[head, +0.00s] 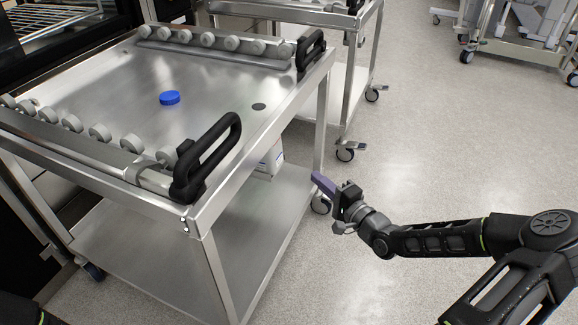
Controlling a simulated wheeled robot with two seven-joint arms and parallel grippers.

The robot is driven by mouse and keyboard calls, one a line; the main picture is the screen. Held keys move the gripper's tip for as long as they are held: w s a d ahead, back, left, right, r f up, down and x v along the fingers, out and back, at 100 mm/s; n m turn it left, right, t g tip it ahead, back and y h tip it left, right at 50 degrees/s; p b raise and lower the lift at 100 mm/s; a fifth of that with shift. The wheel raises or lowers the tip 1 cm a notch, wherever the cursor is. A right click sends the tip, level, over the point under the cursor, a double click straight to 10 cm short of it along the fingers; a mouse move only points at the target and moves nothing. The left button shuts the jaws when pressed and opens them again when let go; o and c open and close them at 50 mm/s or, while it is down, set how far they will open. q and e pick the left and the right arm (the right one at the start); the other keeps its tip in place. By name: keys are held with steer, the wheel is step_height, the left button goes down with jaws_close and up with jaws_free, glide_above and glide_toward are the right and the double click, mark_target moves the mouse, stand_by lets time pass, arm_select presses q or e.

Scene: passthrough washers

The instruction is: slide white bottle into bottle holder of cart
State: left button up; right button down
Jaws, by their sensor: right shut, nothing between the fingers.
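The steel cart (190,80) stands at the left, with a top tray and a lower shelf. A blue round cap-like thing (170,97) sits on the tray; I cannot tell whether a bottle is under it. A white thing (271,160) shows partly below the tray at the cart's right side; I cannot tell whether it is the white bottle. I cannot make out a bottle holder for certain. My left gripper is not in view.
Rows of grey rollers (100,131) line two sides of the tray. Black handles (206,158) stick up at its right end. A dark round spot (259,106) lies near the tray's right edge. A second cart (345,75) stands behind. Open floor (450,140) lies at the right.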

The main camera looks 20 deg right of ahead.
mark_target(278, 160)
steer(key=w+a+b, duration=0.1)
steer(key=w, duration=0.1)
steer(key=w+a+b, duration=0.1)
steer(key=w, duration=0.2)
steer(key=w+a+b, duration=0.1)
steer(key=w, duration=0.2)
steer(key=shift+w+a+f, duration=0.1)
steer(key=shift+w+a, duration=0.6)
steer(key=shift+a, duration=0.15)
steer(key=shift+w+a, duration=0.55)
steer(key=shift+a, duration=0.35)
